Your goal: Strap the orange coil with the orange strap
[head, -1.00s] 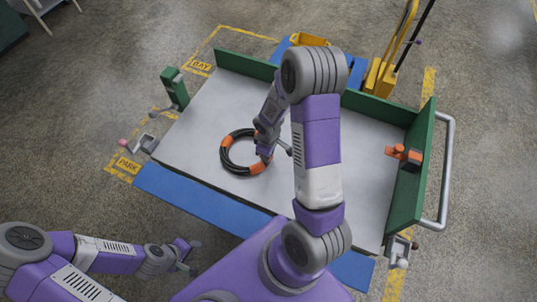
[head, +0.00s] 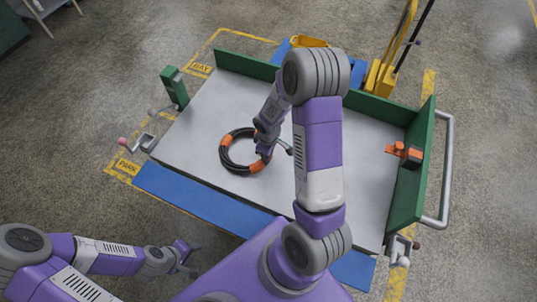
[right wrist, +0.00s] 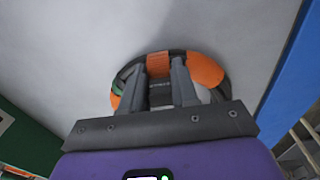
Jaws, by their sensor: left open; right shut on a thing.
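The coil (head: 239,167) is a ring of black hose with orange bands, on the grey cart top left of its middle. My right gripper (head: 266,152) reaches down to the coil's right side and is shut on it. In the right wrist view the coil (right wrist: 159,64) shows between and around the fingers (right wrist: 164,82); part of it is hidden behind them. An orange piece (head: 396,150), which may be the orange strap, sits at a dark block on the cart's right green wall. My left gripper (head: 187,258) is open and empty, left of the cart, over the floor.
The cart top (head: 200,130) is bare around the coil. Green walls (head: 408,190) stand at its back and right, with a grey rail (head: 447,165) outside. A green post (head: 174,88) stands at the left corner. A yellow-handled machine (head: 385,75) stands behind.

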